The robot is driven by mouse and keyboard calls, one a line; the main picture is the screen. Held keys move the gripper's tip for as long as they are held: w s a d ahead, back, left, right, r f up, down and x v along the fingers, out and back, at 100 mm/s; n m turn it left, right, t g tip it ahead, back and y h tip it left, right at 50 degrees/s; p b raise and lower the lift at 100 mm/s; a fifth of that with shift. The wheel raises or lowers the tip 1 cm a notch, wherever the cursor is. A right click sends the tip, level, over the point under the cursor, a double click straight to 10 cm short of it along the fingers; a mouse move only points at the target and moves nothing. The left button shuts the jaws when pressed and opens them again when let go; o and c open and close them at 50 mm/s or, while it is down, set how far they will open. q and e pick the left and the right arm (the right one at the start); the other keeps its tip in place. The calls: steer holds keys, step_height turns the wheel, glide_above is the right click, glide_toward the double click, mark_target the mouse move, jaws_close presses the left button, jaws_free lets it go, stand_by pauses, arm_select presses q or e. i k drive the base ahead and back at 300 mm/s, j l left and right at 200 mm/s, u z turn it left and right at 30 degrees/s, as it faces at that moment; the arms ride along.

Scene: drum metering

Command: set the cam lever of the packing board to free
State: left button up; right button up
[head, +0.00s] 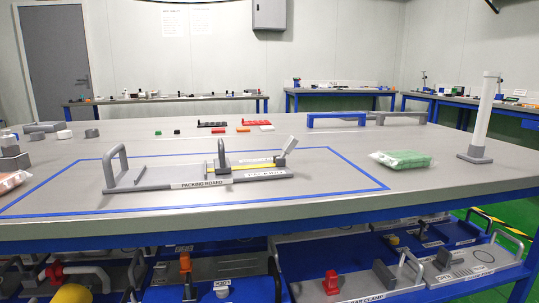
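The grey packing board (150,179) lies on the table inside a blue taped outline, with its name label on the front edge. A tall grey handle (122,150) stands at its left end. An upright dark grey piece (221,153) stands near its middle, and a yellow strip (253,167) runs to the right of that. At the right end a light grey lever-like piece (287,148) tilts up to the right; it may be the cam lever. A white label (265,173) there is too small to read. Neither gripper is in view.
A green packet (401,159) and a white post on a grey base (474,155) stand at the right. Small coloured parts and a blue handle (338,121) lie behind the board. The lower shelf (240,268) holds several other fixtures.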

mark_target(292, 141)
steer(key=i+l+u, duration=0.15)
steer(key=i+l, duration=0.15)
steer(key=i, duration=0.15)
steer(key=i+l+u, duration=0.1)
steer(key=i+l, duration=0.3)
steer(key=i, duration=0.05)
